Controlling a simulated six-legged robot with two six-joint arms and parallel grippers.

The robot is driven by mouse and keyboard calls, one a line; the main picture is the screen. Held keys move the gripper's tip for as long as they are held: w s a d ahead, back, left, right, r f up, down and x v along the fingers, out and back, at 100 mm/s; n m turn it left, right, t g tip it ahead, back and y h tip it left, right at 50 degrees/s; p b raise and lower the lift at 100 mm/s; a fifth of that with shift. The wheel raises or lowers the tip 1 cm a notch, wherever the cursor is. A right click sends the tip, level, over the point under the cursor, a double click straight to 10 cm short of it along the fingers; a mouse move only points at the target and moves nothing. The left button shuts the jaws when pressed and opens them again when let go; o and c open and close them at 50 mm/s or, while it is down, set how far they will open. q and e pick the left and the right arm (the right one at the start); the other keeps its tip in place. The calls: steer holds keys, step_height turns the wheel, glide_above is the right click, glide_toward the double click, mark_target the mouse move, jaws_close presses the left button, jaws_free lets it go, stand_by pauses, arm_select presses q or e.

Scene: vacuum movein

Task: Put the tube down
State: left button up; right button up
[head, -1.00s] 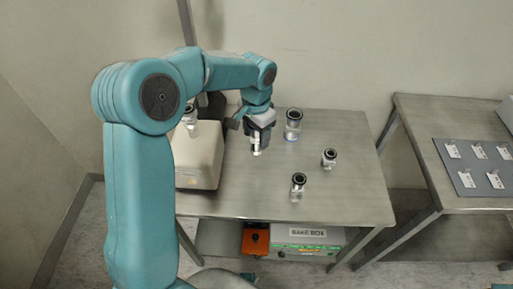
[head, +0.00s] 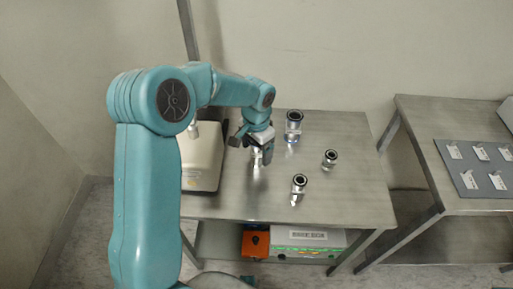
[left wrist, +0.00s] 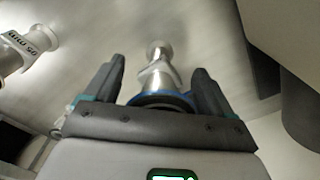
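My left gripper (head: 258,155) is low over the steel table (head: 340,204), pointing down. A silver tube (head: 257,153) is between its fingers. In the left wrist view the tube (left wrist: 157,72) has a dark, blue-edged rim near the palm and a narrower body leading away to a flared end. The fingers of the gripper (left wrist: 158,68) flank the rim closely; whether they press on it is unclear. The tube's lower end is at or just above the table; contact cannot be made out. My right gripper is not in view.
Upright silver fittings with black tops stand to the right: a large one (head: 293,126), one (head: 330,159) and one (head: 299,187). A second table (head: 420,150) holds a grey panel (head: 470,183). Free tabletop lies in front.

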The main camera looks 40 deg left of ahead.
arm_select(q)
steer(key=shift+r, duration=0.2)
step_height(320, 180, up, 12)
steer(key=shift+p, duration=0.85)
